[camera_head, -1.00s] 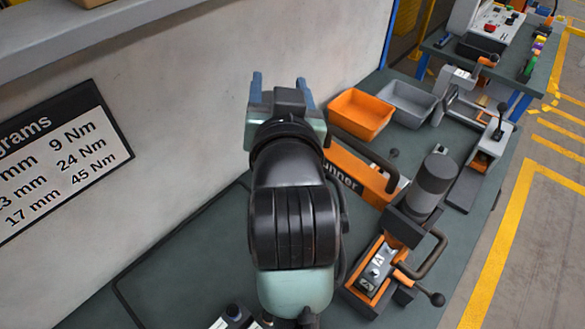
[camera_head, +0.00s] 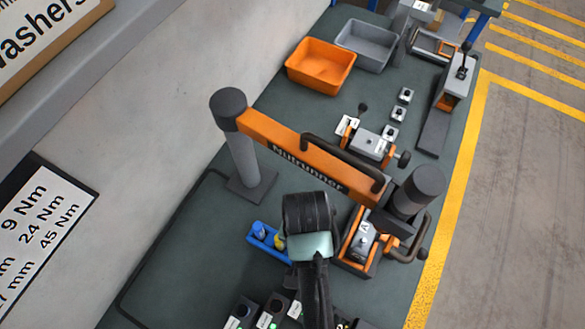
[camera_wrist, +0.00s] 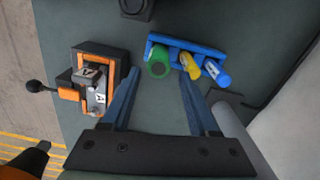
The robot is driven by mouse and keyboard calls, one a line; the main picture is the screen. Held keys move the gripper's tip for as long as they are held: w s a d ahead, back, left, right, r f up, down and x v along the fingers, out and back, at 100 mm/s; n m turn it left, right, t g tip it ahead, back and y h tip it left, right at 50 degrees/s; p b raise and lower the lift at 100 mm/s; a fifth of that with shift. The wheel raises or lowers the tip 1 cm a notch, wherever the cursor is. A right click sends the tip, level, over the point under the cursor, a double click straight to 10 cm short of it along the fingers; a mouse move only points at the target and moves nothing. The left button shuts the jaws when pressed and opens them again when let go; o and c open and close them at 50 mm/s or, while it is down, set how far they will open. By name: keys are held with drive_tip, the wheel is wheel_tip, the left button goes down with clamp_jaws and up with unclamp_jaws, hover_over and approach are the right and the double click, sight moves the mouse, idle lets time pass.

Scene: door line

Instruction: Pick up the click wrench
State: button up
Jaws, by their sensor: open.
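My gripper (camera_wrist: 160,88) is open and empty in the wrist view, its two blue fingers pointing toward a blue holder (camera_wrist: 207,48). The holder carries a green piece (camera_wrist: 158,62), a yellow piece (camera_wrist: 190,67) and a blue piece (camera_wrist: 217,73), all with rounded ends. The green piece appears between the fingertips, but I cannot tell the gap in depth. In the head view the blue holder (camera_head: 256,240) is partly covered by my arm, which also hides the gripper. I cannot make out which thing is the click wrench.
An orange nutrunner arm (camera_head: 275,140) on a grey post (camera_head: 243,160) spans the bench beyond my arm. An orange fixture (camera_head: 357,243) stands right of my arm. Orange (camera_head: 320,65) and grey (camera_head: 366,44) bins lie farther off. Bare bench (camera_head: 200,255) lies left.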

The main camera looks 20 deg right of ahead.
drive_tip(key=f+b, duration=0.2)
drive_tip(key=shift+s+f, duration=0.3)
drive_tip(key=shift+s, duration=0.05)
drive_tip(key=shift+f+b, duration=0.35)
drive_tip(key=shift+w+f, duration=0.4)
drive_tip(key=shift+f, duration=0.15)
drive_tip(key=shift+s+f, duration=0.2)
drive_tip(key=shift+f, duration=0.8)
drive_tip(key=shift+w+d+f+p, duration=0.1)
drive_tip(key=shift+f+p, duration=0.15)
drive_tip(key=shift+f, duration=0.95)
drive_tip(key=shift+w+d+f+p, duration=0.1)
drive_tip(key=shift+f+p, duration=0.1)
drive_tip(key=shift+f, duration=0.95)
drive_tip(key=shift+c, duration=0.3)
clamp_jaws()
